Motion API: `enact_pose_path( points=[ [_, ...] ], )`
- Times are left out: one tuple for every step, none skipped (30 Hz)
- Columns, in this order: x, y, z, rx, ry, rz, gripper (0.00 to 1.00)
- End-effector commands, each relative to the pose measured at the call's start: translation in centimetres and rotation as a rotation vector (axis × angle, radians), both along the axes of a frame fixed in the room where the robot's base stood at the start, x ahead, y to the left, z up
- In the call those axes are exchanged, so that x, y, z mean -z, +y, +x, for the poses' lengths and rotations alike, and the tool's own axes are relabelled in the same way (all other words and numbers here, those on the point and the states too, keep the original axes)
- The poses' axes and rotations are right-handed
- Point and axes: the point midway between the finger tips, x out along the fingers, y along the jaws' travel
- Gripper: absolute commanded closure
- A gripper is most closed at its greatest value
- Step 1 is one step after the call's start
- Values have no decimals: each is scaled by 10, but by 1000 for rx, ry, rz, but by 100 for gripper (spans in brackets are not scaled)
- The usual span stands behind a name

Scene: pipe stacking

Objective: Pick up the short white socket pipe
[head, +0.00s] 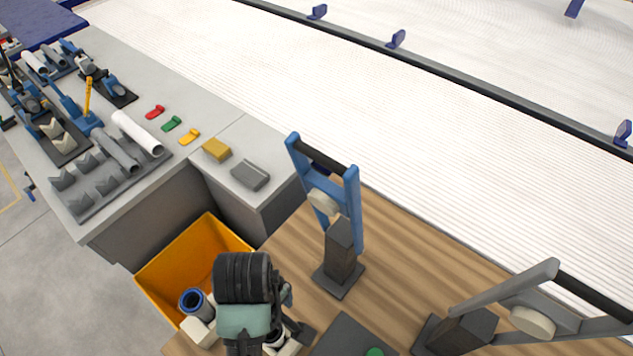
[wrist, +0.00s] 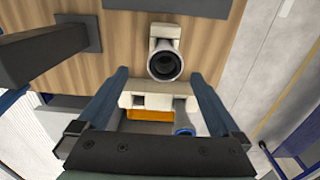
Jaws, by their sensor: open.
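A short white pipe piece with a wide dark round socket (wrist: 164,64) shows in the wrist view on the wooden table, socket end facing the camera. It lies just beyond and between my gripper's fingertips (wrist: 160,76), apart from them as far as I can tell. My gripper is open and empty, its two blue-grey fingers spread to either side. In the head view my gripper (head: 283,326) is low over the table's near edge, and my wrist hides most of the area. Part of a white piece (head: 289,346) shows beside it.
An orange bin (head: 180,262) stands left of the table with a blue-ringed pipe (head: 193,303) and white fittings (head: 199,331). A blue stand (head: 345,215) and a grey stand (head: 470,325) rise from the table. A dark plate (head: 352,338) lies near my gripper.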

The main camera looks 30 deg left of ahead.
Motion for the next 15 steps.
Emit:
enact_pose_path(
  points=[
    [2,-1,-6,-14,16,-11,0],
    [3,-1,-7,-18,21,-13,0],
    [4,-2,-8,-20,24,-16,0],
    [5,-2,-8,-20,24,-16,0],
    [7,-2,-8,-19,24,-16,0],
    [11,-2,-8,-18,24,-16,0],
    [15,-2,-8,-17,25,-17,0],
    [19,-2,-8,-17,25,-17,0],
    [27,-2,-8,-17,26,-17,0],
    [33,-2,-8,-16,25,-17,0],
    [39,-2,-8,-16,25,-17,0],
    [46,-2,-8,-16,25,-17,0],
    [52,-2,-8,-16,23,-16,0],
    [57,-2,-8,-15,24,-16,0],
    [63,-2,-7,-15,23,-16,0]
  ],
)
